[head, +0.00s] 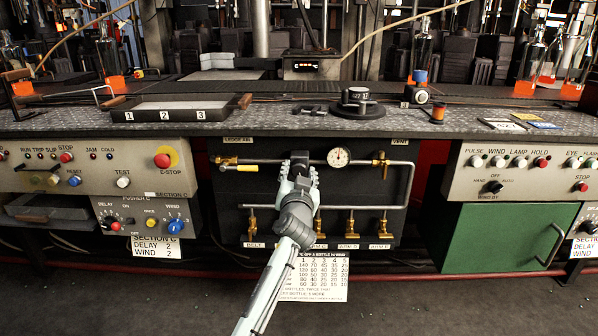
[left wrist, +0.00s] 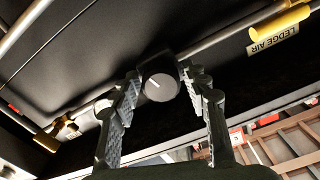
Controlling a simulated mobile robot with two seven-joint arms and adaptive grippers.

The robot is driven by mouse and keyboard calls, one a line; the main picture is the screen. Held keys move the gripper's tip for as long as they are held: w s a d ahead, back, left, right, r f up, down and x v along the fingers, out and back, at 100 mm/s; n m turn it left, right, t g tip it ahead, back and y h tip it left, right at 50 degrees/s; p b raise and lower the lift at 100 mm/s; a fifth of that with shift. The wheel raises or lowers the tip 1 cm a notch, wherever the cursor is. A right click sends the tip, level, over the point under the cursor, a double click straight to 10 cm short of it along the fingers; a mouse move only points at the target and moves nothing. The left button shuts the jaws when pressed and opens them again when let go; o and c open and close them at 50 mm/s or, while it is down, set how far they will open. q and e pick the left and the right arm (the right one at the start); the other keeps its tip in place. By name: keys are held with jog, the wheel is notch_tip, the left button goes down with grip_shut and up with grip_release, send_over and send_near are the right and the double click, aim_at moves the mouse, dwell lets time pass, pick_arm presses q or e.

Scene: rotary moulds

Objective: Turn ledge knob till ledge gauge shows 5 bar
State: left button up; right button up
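The ledge knob is a round black knob (left wrist: 160,86) with a white line on its face, on the pipe of the black panel (head: 230,190). It also shows in the head view (head: 299,157). My right gripper is not in view.
A yellow-handled valve (head: 240,168) sits left of the knob and a brass vent valve (head: 380,164) right of the gauge. Several brass valves line the lower pipe. A printed card (head: 325,285) hangs below. The worktop (head: 270,122) overhangs the panel. Control boxes flank it.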

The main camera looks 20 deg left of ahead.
pick_arm(q)
jog(key=shift+o, duration=0.6)
jog(key=shift+r, duration=0.1)
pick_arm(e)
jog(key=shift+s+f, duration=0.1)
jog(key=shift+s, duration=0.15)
